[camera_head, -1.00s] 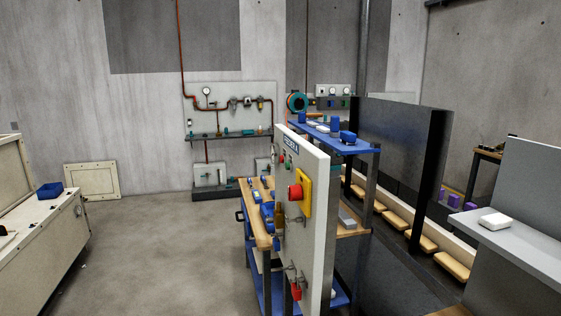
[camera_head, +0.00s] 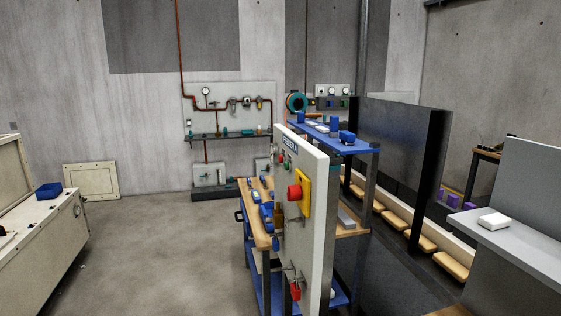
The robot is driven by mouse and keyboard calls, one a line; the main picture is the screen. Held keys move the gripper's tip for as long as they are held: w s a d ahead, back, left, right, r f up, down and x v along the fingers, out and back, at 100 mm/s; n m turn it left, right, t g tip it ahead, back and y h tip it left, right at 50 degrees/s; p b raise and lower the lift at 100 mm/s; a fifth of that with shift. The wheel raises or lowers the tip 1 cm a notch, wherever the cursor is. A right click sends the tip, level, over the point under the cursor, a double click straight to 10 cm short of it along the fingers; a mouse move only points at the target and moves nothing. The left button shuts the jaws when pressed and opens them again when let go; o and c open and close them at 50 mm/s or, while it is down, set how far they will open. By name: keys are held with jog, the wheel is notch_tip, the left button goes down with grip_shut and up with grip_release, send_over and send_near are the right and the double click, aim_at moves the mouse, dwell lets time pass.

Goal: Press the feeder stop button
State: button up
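A white upright panel (camera_head: 318,215) stands right of centre, seen at a steep angle. It carries a blue label (camera_head: 290,145) at its top, too oblique to read surely. A red mushroom button (camera_head: 294,192) sticks out to the left from a yellow plate (camera_head: 305,193) on this panel. Small green and red parts (camera_head: 282,159) sit higher on the panel. A lower red part (camera_head: 295,292) hangs near its bottom edge. Which one is the feeder stop is not readable; the red button on yellow is the most prominent. My gripper does not show.
A workbench with a wooden top (camera_head: 258,226) and a blue shelf (camera_head: 335,140) stands behind the panel. A grey ledge (camera_head: 515,240) is at right. The floor (camera_head: 165,255) left of the panel is clear.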

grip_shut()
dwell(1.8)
